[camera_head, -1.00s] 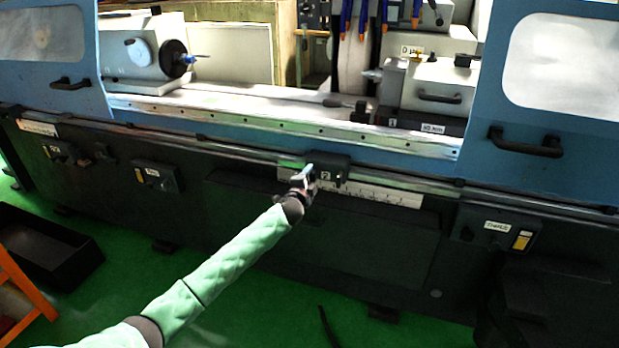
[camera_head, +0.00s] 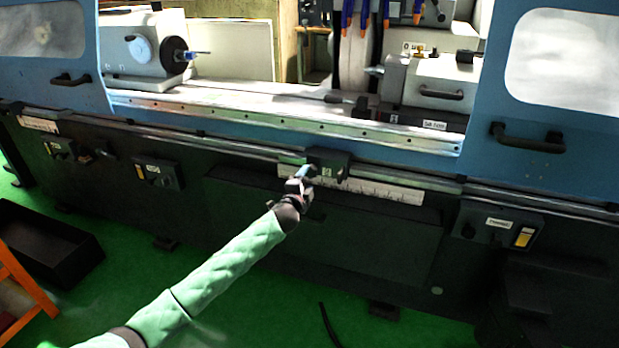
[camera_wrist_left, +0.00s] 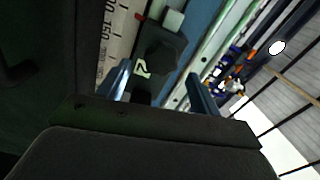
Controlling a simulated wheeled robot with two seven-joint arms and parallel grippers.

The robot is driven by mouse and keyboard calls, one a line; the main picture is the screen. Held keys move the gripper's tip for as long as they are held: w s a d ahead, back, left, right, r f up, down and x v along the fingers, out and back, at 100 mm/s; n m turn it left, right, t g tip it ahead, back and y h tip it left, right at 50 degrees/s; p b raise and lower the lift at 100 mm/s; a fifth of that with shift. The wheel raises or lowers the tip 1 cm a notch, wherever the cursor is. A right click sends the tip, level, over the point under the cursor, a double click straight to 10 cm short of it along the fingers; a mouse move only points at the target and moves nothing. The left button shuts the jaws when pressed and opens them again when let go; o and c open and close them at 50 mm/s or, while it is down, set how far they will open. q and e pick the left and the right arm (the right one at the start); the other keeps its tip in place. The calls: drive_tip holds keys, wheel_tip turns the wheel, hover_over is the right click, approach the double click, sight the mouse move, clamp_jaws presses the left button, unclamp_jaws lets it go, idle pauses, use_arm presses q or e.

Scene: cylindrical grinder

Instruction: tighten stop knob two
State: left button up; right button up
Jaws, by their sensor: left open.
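Stop block two (camera_head: 328,160), a dark block with a white "2" label, sits on the rail along the machine front. It also shows in the left wrist view, with a dark lobed knob (camera_wrist_left: 163,55) on it. My left gripper (camera_head: 304,176) is just left of and in front of the block in the head view. In the wrist view my left gripper (camera_wrist_left: 160,88) is open, its blue fingers spread either side of the "2" label, with the knob beyond. I cannot tell whether a finger touches the block. My right gripper is not in view.
A white scale (camera_head: 375,190) runs below the rail. Blue sliding doors with handles (camera_head: 525,138) stand at both sides. Control boxes (camera_head: 158,173) line the dark front. A black tray (camera_head: 45,243) and an orange frame are on the green floor at left.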

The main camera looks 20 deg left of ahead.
use_arm(q)
drive_tip(key=shift+s, duration=1.5)
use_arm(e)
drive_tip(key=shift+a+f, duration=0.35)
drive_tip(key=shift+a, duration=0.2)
use_arm(q)
drive_tip(key=shift+a, duration=0.1)
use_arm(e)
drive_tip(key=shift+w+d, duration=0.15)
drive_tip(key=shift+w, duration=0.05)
